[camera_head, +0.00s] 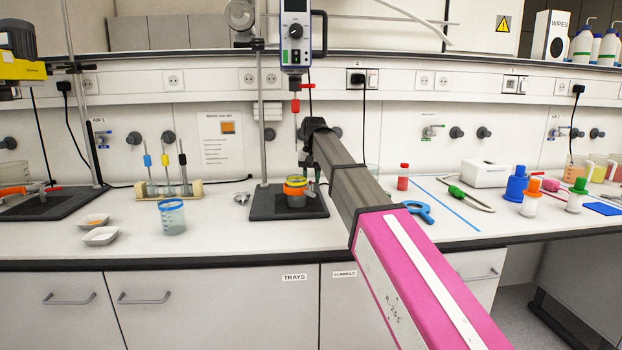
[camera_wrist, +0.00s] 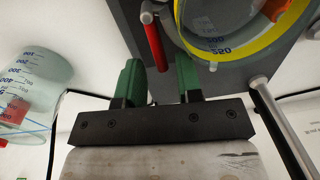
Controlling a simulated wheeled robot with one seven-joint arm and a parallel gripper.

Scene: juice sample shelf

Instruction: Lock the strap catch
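A beaker stands on the dark stand base (camera_head: 262,212) in the head view, with a yellow-orange strap (camera_head: 296,182) around it. In the wrist view the beaker (camera_wrist: 215,22) is at the upper right, with the yellow strap (camera_wrist: 236,52) around its rim. A red lever (camera_wrist: 153,42) with a small metal pivot at its upper end sticks out beside the strap, and looks swung out from it. My gripper (camera_wrist: 158,70) has two green fingers, set apart. The lever's free end lies in the gap between them; whether they touch it I cannot tell. In the head view my arm largely hides the gripper.
A stand rod (camera_head: 262,110) rises behind the beaker, and a stirrer motor (camera_head: 295,35) with a red-collared shaft hangs above it. A measuring cup (camera_head: 172,218) and white dishes (camera_head: 100,236) stand left.

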